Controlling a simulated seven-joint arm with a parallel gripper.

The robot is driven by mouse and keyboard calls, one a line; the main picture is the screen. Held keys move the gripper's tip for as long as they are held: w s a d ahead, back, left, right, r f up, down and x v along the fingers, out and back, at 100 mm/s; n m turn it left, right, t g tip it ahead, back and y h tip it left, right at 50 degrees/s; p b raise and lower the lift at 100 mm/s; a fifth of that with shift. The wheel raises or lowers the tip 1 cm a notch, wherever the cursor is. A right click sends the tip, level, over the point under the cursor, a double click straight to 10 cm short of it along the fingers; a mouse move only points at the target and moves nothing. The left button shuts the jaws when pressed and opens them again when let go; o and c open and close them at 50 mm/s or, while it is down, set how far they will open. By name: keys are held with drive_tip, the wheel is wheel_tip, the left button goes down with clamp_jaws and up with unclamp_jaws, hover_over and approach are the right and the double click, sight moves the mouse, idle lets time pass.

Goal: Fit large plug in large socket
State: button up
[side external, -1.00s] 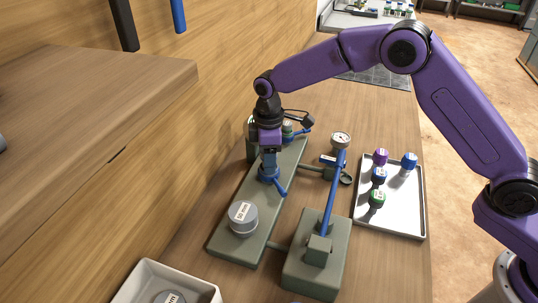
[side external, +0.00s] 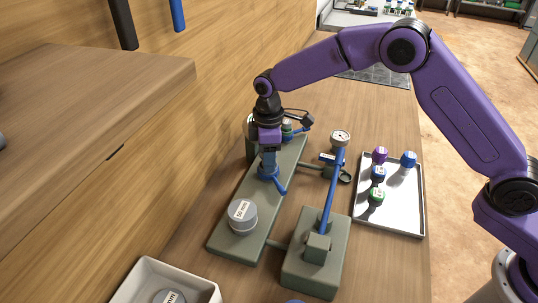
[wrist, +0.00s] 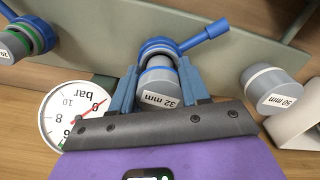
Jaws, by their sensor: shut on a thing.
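My gripper (wrist: 158,85) points down over the middle of the green manifold board and is shut on a grey plug labelled 32 mm (wrist: 160,88), with a blue band. It also shows in the side view (side external: 269,155). The plug is at a blue collar with a lever (wrist: 208,36); how deep it sits in it I cannot tell. The collar also shows in the side view (side external: 277,179). A wider grey plug labelled 50 mm (side external: 242,216) stands at the board's near end, also in the wrist view (wrist: 270,88). A smaller grey plug with a green ring (wrist: 25,38) is at the left.
A gauge (wrist: 70,112) and a green block with a long blue lever (side external: 333,190) stand right of the board. A tray (side external: 408,222) holds several small capped pieces. A white bin (side external: 150,268) with a grey labelled piece is at the lower left. A wooden wall rises on the left.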

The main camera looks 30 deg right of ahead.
drive_tip(key=shift+s+f, duration=0.15)
drive_tip(key=shift+f, duration=0.6)
drive_tip(key=o, duration=1.1)
drive_tip(key=shift+a, duration=0.1)
drive_tip(key=shift+o, duration=0.2)
drive_tip(key=shift+s+a, duration=0.1)
drive_tip(key=shift+s, duration=0.05)
drive_tip(key=shift+r, duration=0.45)
drive_tip(key=shift+c, duration=0.5)
drive_tip(key=shift+o, duration=1.1)
drive_tip(key=shift+r, duration=0.45)
drive_tip(key=shift+w+r, duration=0.15)
drive_tip(key=shift+r, duration=0.8)
drive_tip(key=shift+w+r, duration=0.15)
drive_tip(key=shift+r, duration=1.65)
